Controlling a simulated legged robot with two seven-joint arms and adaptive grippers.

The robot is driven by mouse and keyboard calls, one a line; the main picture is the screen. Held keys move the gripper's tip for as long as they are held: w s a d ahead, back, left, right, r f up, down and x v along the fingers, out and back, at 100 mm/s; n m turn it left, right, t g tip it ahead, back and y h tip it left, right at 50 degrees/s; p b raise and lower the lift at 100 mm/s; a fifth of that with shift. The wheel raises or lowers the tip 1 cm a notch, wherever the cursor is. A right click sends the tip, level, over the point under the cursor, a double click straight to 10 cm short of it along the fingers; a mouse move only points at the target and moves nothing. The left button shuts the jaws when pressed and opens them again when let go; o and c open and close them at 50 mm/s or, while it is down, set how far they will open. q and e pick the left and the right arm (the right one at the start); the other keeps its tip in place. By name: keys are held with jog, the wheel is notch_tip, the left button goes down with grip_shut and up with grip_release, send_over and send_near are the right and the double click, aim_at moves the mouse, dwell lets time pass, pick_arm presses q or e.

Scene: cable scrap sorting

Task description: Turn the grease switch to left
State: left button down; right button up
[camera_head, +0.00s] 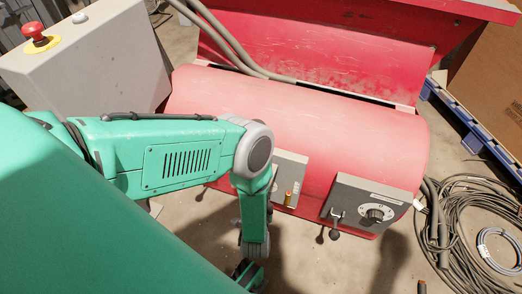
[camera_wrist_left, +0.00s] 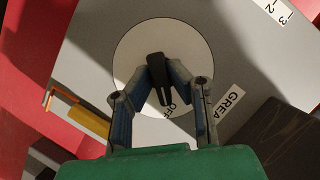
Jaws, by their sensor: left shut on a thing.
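The grease switch is a black knob (camera_wrist_left: 158,82) on a white round dial (camera_wrist_left: 200,45) in the left wrist view. The knob's lower end points close to the word OFF, and a partly cut label reading "GREA" (camera_wrist_left: 229,104) is beside the dial. My left gripper (camera_wrist_left: 160,73) has its two fingers on either side of the knob and is shut on it. In the head view my left gripper (camera_head: 249,270) is low, below the grey box (camera_head: 292,162) on the red machine; the knob is hidden there. My right gripper is not in view.
A grey panel (camera_head: 345,190) with another dial (camera_head: 376,214) and a small lever (camera_head: 335,225) is to the right. A brass-coloured piece (camera_head: 288,199) stands on the grey box. The red machine (camera_head: 330,130) fills the middle; loose cables (camera_head: 470,235) lie at right.

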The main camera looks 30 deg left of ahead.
pick_arm(q)
jog(key=shift+s+f, duration=0.1)
jog(key=shift+s, duration=0.1)
jog(key=shift+s+a+n+h+p, duration=0.1)
jog(key=shift+n+h+p, duration=0.9)
jog(key=shift+n, duration=0.5)
jog(key=shift+s+a+n+h+p, duration=0.1)
jog(key=shift+n+h+p, duration=0.9)
jog(key=shift+n, duration=0.5)
jog(key=shift+d+f, duration=0.1)
jog(key=c, duration=1.7)
grip_release()
jog(key=shift+o, duration=0.7)
jog(key=shift+w, duration=0.1)
